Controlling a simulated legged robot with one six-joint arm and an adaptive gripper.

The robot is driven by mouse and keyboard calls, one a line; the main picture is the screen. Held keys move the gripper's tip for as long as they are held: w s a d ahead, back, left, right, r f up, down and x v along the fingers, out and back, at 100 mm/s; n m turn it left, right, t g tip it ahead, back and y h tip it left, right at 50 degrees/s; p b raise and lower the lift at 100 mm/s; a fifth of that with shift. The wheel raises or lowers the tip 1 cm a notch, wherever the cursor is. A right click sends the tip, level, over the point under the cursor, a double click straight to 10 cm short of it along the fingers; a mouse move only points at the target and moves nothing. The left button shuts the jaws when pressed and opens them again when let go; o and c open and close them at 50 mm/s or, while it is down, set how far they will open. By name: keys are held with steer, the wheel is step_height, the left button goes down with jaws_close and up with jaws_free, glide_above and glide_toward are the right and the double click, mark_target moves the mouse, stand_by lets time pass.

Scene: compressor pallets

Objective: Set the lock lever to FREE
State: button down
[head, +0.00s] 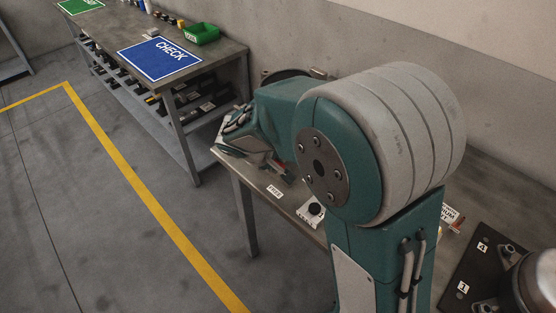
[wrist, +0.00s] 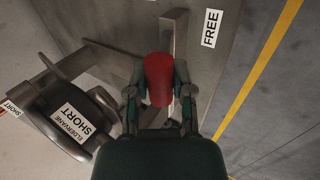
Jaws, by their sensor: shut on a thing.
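The lock lever's red grip (wrist: 158,78) stands between the two fingers of my gripper (wrist: 159,97) in the wrist view, and the fingers are shut on it. A grey bar (wrist: 180,32) shows just beyond the grip. The white FREE label (wrist: 212,28) lies to the right of the grip, apart from it, near the table edge.
A dark rounded part with a SHORT label (wrist: 70,122) sits close left of my gripper. A small white box with a black knob (head: 312,211) is on the table. A bench with a blue CHECK mat (head: 160,58) and green bin (head: 201,34) stands behind. A numbered black plate (head: 470,262) lies lower right.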

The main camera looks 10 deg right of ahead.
steer(key=shift+s+a+f, duration=0.1)
stand_by(0.3)
steer(key=shift+c, duration=2.2)
jaws_free()
steer(key=v, duration=1.2)
steer(key=shift+a, duration=0.1)
